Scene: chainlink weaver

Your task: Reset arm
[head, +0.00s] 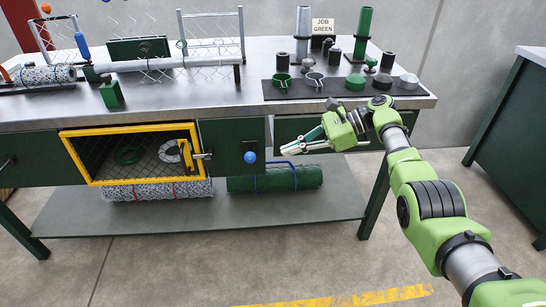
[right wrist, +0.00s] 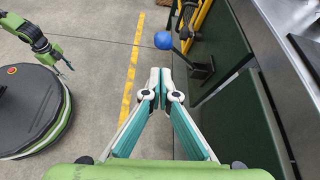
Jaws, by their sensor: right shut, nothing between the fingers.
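My right gripper (head: 286,149) is in front of the bench's front edge, to the right of the blue ball knob, pointing left. Its teal and white fingers are shut with nothing between them; the right wrist view shows their tips together (right wrist: 163,76). It touches nothing that I can see. My right arm reaches in from the lower right of the head view. In the right wrist view, my left arm (right wrist: 38,38) hangs at the upper left, with its small gripper (right wrist: 67,64) too small to judge. The left arm is out of the head view.
The workbench (head: 200,98) carries a black tray (head: 300,88) with cylinders and rings, and a JOB GREEN sign (head: 322,26). Below are a yellow-framed mesh compartment (head: 137,131), a blue knob (head: 250,157) and mesh rolls (head: 275,178). Floor in front is clear. Another bench (head: 515,130) stands right.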

